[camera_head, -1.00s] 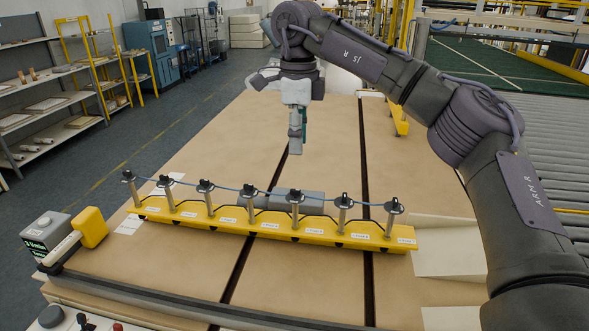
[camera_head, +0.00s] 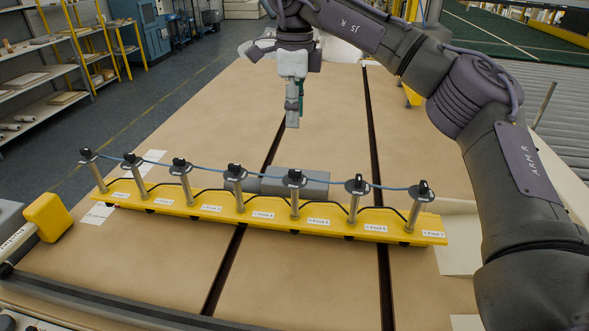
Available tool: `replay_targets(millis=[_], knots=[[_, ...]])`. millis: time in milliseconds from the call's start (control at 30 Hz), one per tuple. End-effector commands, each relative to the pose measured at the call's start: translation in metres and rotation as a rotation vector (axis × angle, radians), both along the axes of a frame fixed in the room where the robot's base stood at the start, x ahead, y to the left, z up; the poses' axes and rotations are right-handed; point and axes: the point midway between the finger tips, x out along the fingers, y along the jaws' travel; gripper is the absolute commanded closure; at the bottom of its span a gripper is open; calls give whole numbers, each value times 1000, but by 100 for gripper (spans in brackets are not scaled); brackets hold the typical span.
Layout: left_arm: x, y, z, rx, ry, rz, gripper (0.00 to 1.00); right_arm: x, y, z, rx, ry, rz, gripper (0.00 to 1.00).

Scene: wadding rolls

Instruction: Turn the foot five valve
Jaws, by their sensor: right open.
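A yellow rail (camera_head: 263,224) lies across the brown table and carries a row of upright metal valve stems with black knobs, each with a small white label. My right gripper (camera_head: 292,118) points down, open and empty, in the air above and beyond the rail, apart from the valves. My left gripper does not show.
A blue hose runs along the knobs. A grey block (camera_head: 300,183) lies behind the rail. A yellow block (camera_head: 48,216) stands at the left front. Shelves (camera_head: 40,75) stand at the far left. The brown tabletop (camera_head: 190,125) behind the rail is mostly clear.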

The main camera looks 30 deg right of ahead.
Motion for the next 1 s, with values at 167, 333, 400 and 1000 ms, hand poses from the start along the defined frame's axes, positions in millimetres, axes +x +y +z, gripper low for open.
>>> replay_targets(millis=[167,333,400,1000], knots=[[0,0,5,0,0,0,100,-1,-1,-21,-1,4,-1,59],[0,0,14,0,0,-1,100,-1,-1,-56,-1,6,-1,59],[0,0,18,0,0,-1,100,-1,-1,-71,-1,5,-2,59],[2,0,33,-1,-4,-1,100,0,-1,-136,-1,1,-2,59]])
